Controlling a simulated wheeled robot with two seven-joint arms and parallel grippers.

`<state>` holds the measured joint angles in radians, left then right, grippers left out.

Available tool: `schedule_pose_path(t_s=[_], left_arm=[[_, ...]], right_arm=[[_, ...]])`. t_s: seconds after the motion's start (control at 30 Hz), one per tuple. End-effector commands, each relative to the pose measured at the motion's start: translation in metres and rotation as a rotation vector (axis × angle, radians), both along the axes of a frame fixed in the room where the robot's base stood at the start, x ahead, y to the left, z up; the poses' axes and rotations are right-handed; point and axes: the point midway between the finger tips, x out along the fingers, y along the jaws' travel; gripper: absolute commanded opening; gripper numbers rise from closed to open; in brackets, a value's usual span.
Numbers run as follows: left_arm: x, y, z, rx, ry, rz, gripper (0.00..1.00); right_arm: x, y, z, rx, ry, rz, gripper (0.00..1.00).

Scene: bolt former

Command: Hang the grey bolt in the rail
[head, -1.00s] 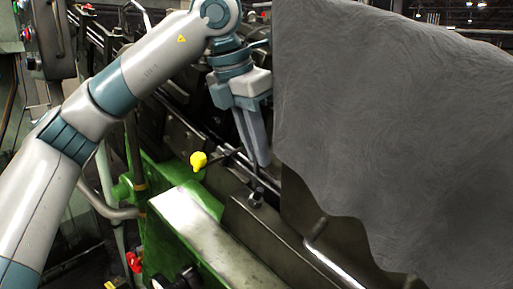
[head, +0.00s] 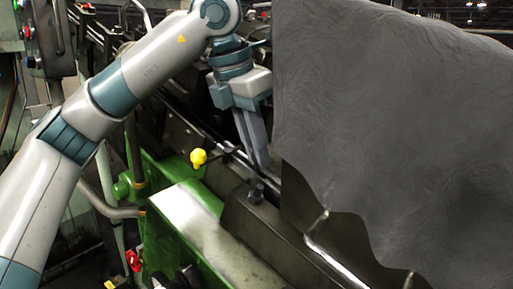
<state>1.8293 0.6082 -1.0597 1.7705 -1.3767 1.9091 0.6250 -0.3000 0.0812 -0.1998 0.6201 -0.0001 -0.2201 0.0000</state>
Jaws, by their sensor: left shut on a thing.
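My left gripper (head: 262,165) points down over the machine, just left of the grey cover's edge. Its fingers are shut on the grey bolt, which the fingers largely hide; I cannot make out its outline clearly. A small dark bolt-like piece (head: 256,192) shows just below the fingertips, over a dark block; whether it is part of the held bolt or of the machine I cannot tell. A pale metal rail edge (head: 228,146) runs diagonally behind the fingers. My right gripper is not in view.
A large grey sheet-like cover (head: 400,130) fills the right side and hides much of the machine. A yellow knob (head: 198,157) sticks out left of the fingers. A green machine frame (head: 160,180) and dark block (head: 245,222) lie below. A bright bar (head: 335,262) runs at lower right.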

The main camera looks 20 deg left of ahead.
Motion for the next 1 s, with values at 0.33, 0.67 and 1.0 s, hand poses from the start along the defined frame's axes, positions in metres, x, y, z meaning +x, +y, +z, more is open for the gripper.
schedule_pose_path(t_s=[0.33, 0.67, 1.0], left_arm=[[0.0004, 0.0006, -0.0024, 0.002, 0.001, 0.001, 0.36], [0.0008, 0.001, -0.0042, 0.003, 0.004, 0.002, 0.36], [0.001, 0.0014, -0.0058, 0.005, 0.006, 0.003, 0.42]], right_arm=[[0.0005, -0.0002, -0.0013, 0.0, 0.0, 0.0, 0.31], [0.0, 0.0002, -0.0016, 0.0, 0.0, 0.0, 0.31], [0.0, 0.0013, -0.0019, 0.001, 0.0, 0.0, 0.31]])
